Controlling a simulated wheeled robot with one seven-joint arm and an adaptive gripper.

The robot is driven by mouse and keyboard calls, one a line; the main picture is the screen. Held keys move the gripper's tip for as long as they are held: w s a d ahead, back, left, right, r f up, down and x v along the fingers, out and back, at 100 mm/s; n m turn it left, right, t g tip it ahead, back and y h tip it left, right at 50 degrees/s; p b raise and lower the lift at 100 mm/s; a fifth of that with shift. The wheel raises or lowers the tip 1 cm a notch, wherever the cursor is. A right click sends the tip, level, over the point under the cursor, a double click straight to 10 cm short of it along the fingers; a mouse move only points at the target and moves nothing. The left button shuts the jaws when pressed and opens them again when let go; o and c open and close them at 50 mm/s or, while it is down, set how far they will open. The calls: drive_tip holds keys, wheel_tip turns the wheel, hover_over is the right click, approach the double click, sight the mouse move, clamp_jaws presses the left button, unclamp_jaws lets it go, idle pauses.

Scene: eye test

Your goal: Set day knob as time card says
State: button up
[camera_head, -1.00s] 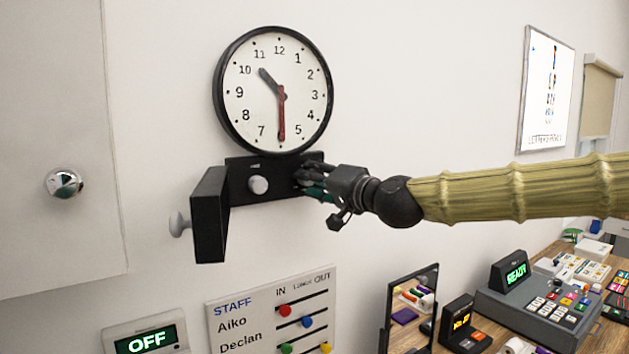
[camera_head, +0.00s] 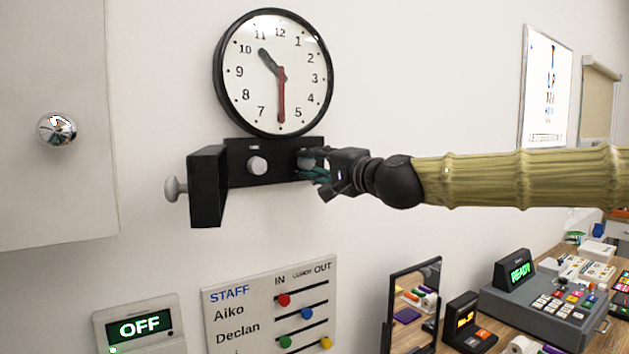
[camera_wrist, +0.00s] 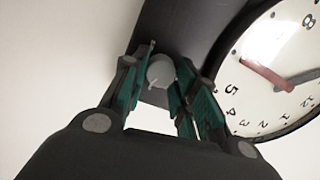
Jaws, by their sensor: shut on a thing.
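A black panel (camera_head: 238,178) sits on the wall under the round clock (camera_head: 300,50). It carries a pale left knob (camera_head: 257,166) with a small white mark above it, too small to read. A second, right knob (camera_head: 304,158) is partly hidden by my gripper (camera_head: 313,167). My gripper is shut on this right knob, coming from the right. In the wrist view the grey round knob (camera_wrist: 160,71) with a light pointer line lies between the green fingers (camera_wrist: 155,97). I cannot read which knob is the day knob. No time card is identifiable.
A black flap (camera_head: 207,190) with a grey knob (camera_head: 174,189) juts out at the panel's left. A staff board (camera_head: 240,300) and an OFF display (camera_head: 140,327) are below. A mirror (camera_head: 413,300) and a register (camera_head: 545,305) stand lower right.

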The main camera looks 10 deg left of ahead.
drive_tip(key=m+b, duration=0.3)
drive_tip(key=shift+f, duration=0.25)
drive_tip(key=shift+r+m+t+b, duration=0.1)
drive_tip(key=shift+m+t+b, duration=0.2)
drive_tip(key=shift+m+b, duration=0.45)
drive_tip(key=shift+m, duration=0.25)
drive_tip(key=o, duration=1)
drive_tip(key=v, duration=1.2)
